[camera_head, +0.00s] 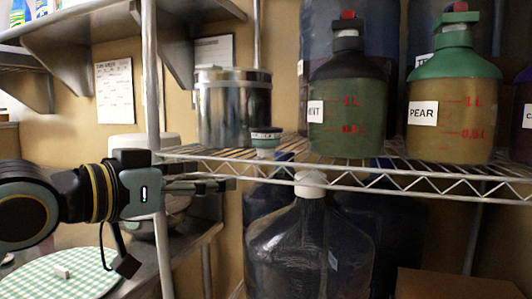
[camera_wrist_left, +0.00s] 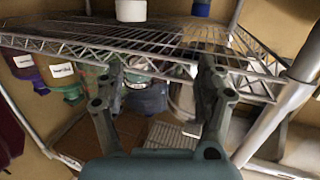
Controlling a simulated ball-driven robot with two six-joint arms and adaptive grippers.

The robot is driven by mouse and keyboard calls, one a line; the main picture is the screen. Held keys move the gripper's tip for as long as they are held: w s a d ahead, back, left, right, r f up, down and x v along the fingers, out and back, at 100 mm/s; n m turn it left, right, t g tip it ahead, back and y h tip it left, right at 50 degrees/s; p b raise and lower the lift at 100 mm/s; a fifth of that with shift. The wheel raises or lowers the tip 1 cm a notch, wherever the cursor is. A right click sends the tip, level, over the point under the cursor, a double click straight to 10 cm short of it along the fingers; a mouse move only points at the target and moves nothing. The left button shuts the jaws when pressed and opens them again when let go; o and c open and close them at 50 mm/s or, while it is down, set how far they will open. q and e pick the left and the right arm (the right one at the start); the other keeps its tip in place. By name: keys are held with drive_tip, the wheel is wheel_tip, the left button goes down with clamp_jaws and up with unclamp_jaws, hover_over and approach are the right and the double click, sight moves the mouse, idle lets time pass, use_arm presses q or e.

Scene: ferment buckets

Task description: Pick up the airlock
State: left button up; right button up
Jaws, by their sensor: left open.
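A small pale green-white piece with a dark banded top (camera_head: 265,142) stands at the front edge of the wire shelf, before the steel pot. It may be the airlock, but it is too small to tell surely. My left gripper (camera_head: 232,184) points right from the left, just below the shelf's front edge, and stops short of and below that piece. In the left wrist view its two fingers (camera_wrist_left: 160,72) are apart, with nothing clearly held between them. The dark jug labelled MINT (camera_head: 347,115) and the green-topped PEAR jug (camera_head: 451,115) have red-tipped tops. My right gripper is not in view.
The wire shelf (camera_head: 350,182) and its upright post (camera_head: 152,70) stand close to my left arm. A steel pot (camera_head: 233,105) is behind the small piece. A large clear carboy (camera_head: 310,250) with a white cap stands below the shelf. A green checkered round mat (camera_head: 40,272) lies lower left.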

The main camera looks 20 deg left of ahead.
use_arm(q)
drive_tip(key=m+h, duration=0.1)
drive_tip(key=h, duration=0.1)
approach(256, 130)
drive_tip(key=f, duration=0.1)
drive_tip(key=shift+t, duration=0.3)
drive_tip(key=b+x, duration=0.1)
drive_tip(key=x, duration=0.4)
drive_tip(key=shift+d+b, duration=0.2)
drive_tip(key=shift+b, duration=0.2)
drive_tip(key=shift+w+d+r, duration=0.1)
drive_tip(key=shift+w+d, duration=0.2)
drive_tip(key=shift+w, duration=0.25)
drive_tip(key=p+x, duration=0.1)
drive_tip(key=x, duration=0.3)
drive_tip(key=shift+r+p, duration=0.1)
drive_tip(key=shift+p, duration=0.2)
drive_tip(key=shift+w+d, duration=0.1)
drive_tip(key=shift+w, duration=0.35)
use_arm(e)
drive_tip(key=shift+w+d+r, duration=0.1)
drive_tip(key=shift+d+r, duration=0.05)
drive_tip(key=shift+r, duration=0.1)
use_arm(q)
drive_tip(key=shift+s, duration=0.1)
